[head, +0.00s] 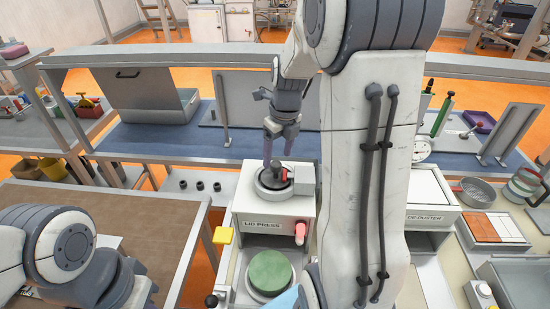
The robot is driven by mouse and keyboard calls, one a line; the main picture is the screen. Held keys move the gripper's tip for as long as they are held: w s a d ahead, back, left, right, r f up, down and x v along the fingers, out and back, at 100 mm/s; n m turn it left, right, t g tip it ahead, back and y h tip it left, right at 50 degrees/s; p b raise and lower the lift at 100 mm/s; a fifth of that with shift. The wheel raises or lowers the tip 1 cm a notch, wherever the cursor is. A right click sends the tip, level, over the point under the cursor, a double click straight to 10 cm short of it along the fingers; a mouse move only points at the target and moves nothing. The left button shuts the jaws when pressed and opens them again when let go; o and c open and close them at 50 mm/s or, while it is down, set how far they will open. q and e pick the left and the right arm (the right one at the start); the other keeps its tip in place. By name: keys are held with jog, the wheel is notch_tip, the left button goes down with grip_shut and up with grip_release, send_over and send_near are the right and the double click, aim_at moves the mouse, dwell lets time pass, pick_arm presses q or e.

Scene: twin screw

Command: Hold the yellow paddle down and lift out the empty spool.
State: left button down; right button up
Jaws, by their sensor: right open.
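A yellow paddle (222,236) sticks out at the left side of a white machine marked "LID PRESS" (255,222). A round dark piece with a black and red knob (279,174) sits in a ring on top of the machine; I cannot tell whether this is the spool. My right gripper (279,157) points down just above this piece, with its two fingers apart and nothing seen between them. My left arm (60,245) enters at the lower left; its gripper is not visible. Nothing of mine is seen touching the paddle.
A green disc (269,272) lies in front of the press, and a pink handle (300,231) is at its front right. My right arm hides much of the middle right. A white box marked "DE-DUSTER" (431,217) stands to the right. The brown tabletop (150,235) at left looks mostly clear.

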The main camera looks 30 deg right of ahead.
jog(key=shift+w+a+f+p, duration=0.1)
jog(key=shift+w+f+p, duration=0.1)
jog(key=shift+f, duration=0.9)
jog(key=shift+w+f+p, duration=0.1)
jog(key=shift+f+p, duration=0.05)
jog(key=shift+f, duration=0.95)
pick_arm(q)
jog(key=shift+r, duration=0.5)
pick_arm(e)
grip_shut()
pick_arm(q)
jog(key=y, duration=0.1)
send_over(223, 234)
notch_tip(223, 234, down, 7)
jog(key=shift+f, duration=3.25)
jog(key=shift+f, duration=0.2)
